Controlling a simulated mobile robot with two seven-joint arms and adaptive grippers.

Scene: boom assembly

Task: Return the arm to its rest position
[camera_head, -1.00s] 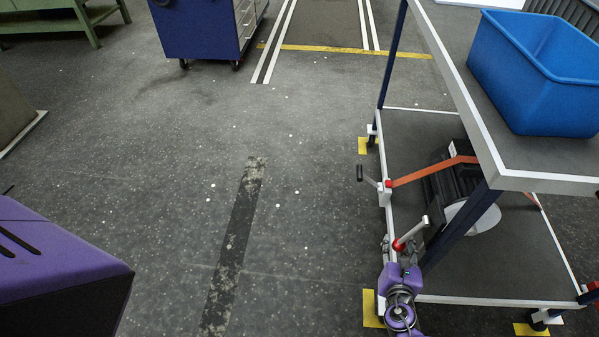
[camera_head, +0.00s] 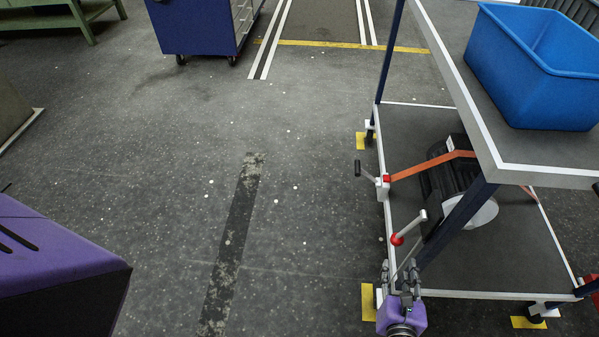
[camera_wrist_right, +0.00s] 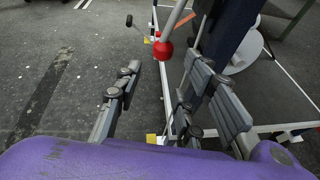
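My right gripper (camera_head: 399,272) is at the bottom of the head view, over the near left edge of the cart's lower shelf. In the right wrist view the fingers (camera_wrist_right: 160,95) of my right gripper stand apart with nothing between them. A clamp lever with a red base (camera_head: 397,239) and pale handle is just beyond the fingertips in the head view, apart from them. Its red base (camera_wrist_right: 163,50) also shows beyond the fingers in the wrist view. My left gripper is in neither view.
The cart's lower shelf (camera_head: 480,265) carries a black motor-like part (camera_head: 448,180) with an orange bar (camera_head: 420,167). A second crank handle (camera_head: 371,175) stands farther up the edge. A blue bin (camera_head: 520,85) is on the upper shelf. Floor (camera_head: 310,200) to the left is clear.

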